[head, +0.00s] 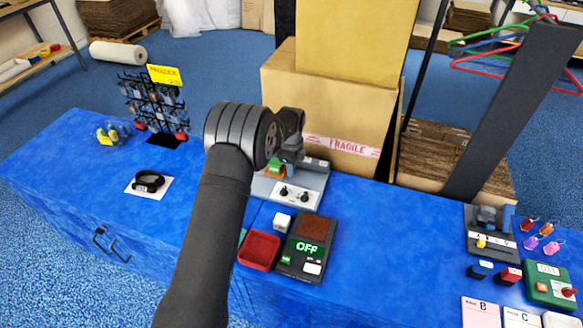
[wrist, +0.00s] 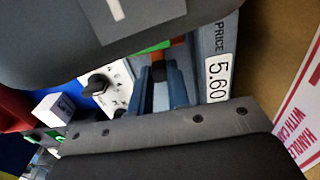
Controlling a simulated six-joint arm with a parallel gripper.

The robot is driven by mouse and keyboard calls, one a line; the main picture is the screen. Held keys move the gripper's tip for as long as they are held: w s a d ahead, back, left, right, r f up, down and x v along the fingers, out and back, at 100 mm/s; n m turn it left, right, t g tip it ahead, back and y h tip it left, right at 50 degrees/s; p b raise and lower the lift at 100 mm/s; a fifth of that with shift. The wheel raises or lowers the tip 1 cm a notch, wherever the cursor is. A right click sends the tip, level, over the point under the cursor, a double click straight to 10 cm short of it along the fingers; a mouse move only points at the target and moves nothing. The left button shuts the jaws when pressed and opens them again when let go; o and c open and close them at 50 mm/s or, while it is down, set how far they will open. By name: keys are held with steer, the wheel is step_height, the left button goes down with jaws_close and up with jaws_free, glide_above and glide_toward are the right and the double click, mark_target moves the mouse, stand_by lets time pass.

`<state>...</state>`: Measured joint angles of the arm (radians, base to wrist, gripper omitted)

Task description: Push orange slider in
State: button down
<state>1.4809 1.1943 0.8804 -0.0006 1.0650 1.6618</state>
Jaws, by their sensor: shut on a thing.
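The orange slider shows as a small orange patch (head: 274,175) beside a green strip on a grey device (head: 310,178) behind my arm. In the wrist view the orange part (wrist: 179,42) is partly hidden by my gripper's housing. My gripper (head: 287,160) is down at the device. In the wrist view its blue-grey fingers (wrist: 159,75) are close together at the orange and green parts, shut on the slider. The exact contact is hard to see. How far the slider stands out is hidden.
A panel with black knobs (head: 285,195) is at the device's front. A red tray (head: 259,250) and a dark box reading OFF (head: 305,249) stand nearer. Cartons (head: 325,115) rise close behind.

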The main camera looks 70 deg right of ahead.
steer(key=shift+w, duration=2)
steer(key=c, duration=1.4)
jaws_free()
steer(key=shift+c, duration=0.2)
steer(key=shift+o, duration=0.4)
steer(key=shift+r, duration=0.1)
steer(key=shift+r, duration=0.35)
step_height(320, 180, up, 17)
steer(key=shift+f, duration=0.2)
